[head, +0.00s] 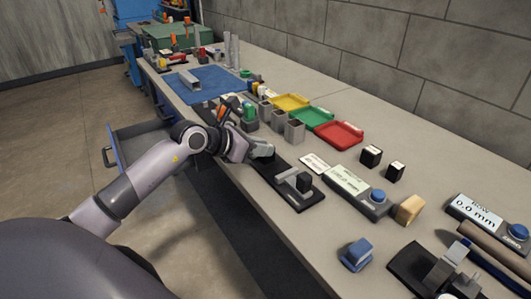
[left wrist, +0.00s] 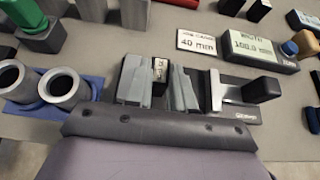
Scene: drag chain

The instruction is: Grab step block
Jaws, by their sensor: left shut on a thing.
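My left gripper (head: 262,150) is low over the bench, at the far end of a black-based fixture. In the left wrist view its two grey fingers (left wrist: 158,85) are shut on a small black block with a white label (left wrist: 160,70), which I take to be the step block. The fingers hide most of it, and the label is too small to read. Two similar black blocks with white tops (head: 371,156) (head: 395,171) stand apart on the bench. My right gripper is not in view.
The fixture (head: 290,187) carries a grey jaw and black slider beside my gripper. A display unit with a blue knob (head: 355,187) and a job card (head: 314,163) lie nearby. Yellow, green and red trays (head: 339,134) lie behind. Grey cups (head: 294,130) stand close.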

